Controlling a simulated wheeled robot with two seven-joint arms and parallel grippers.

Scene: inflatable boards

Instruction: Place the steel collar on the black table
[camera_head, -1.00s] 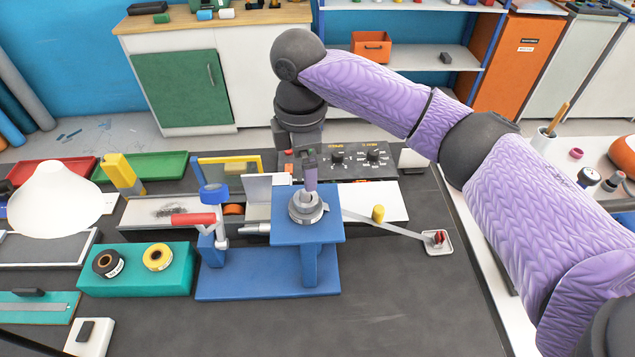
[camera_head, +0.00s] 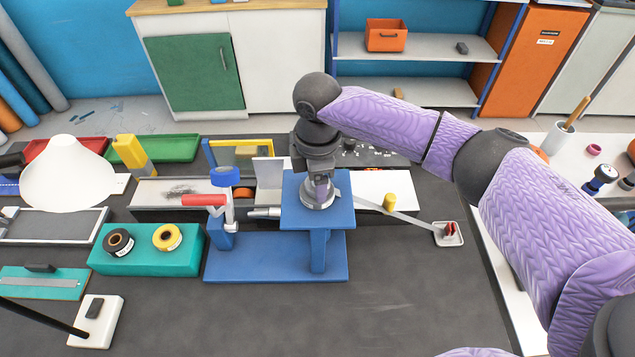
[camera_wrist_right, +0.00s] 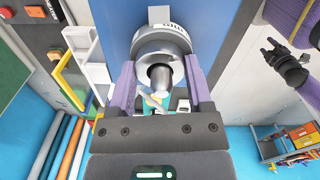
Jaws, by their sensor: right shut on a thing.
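The steel collar (camera_head: 317,204) is a grey metal ring on top of the blue stand (camera_head: 318,220), which stands on the black table (camera_head: 410,300). My right gripper (camera_head: 320,188) comes down over it from above. In the right wrist view the purple fingers (camera_wrist_right: 162,92) are on either side of the collar (camera_wrist_right: 150,45), shut on it, with a pale metal post in its opening. The gripper hides the upper part of the collar in the head view. My left gripper is not in view.
A red-handled clamp (camera_head: 205,200) stands left of the stand. A teal block (camera_head: 145,262) holds black and yellow rolls. A small square tray (camera_head: 447,234) lies to the right. The table's front middle is clear.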

